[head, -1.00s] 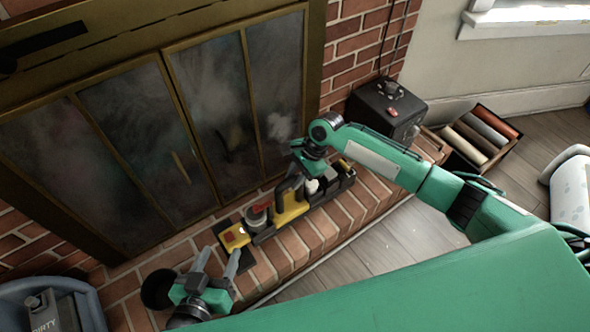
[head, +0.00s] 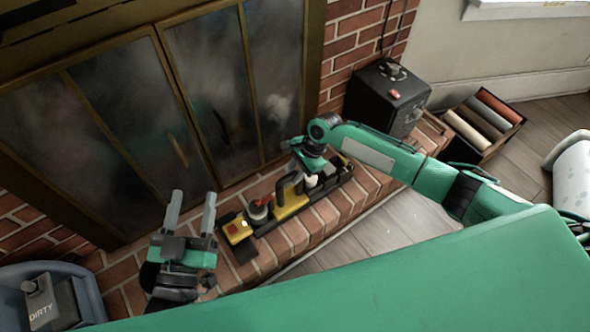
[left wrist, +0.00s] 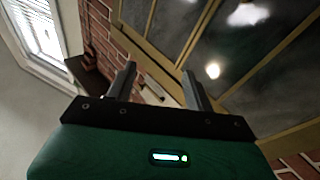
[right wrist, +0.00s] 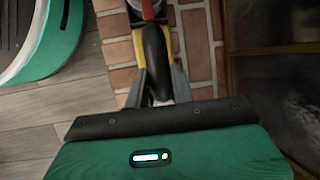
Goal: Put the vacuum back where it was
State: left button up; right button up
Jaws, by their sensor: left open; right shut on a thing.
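The yellow and black vacuum (head: 291,203) stands on the brick hearth in a line of items along the fireplace. Its dark curved handle (right wrist: 155,48) shows in the right wrist view between the fingers of my right gripper (right wrist: 157,70), which is shut on it. In the head view my right gripper (head: 297,152) is just above and behind the vacuum, partly hidden by its own arm. My left gripper (head: 194,196) is open and empty, raised in front of the fireplace doors with fingers pointing up. Its spread fingers also show in the left wrist view (left wrist: 158,70).
A black metal box (head: 386,97) and a crate of rolls (head: 482,122) are at right. A blue-grey tub (head: 92,298) is at lower left.

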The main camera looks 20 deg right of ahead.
jog(key=shift+w+r, duration=0.1)
jog(key=shift+r, duration=0.05)
jog(key=o, duration=1)
jog(key=shift+c, duration=0.2)
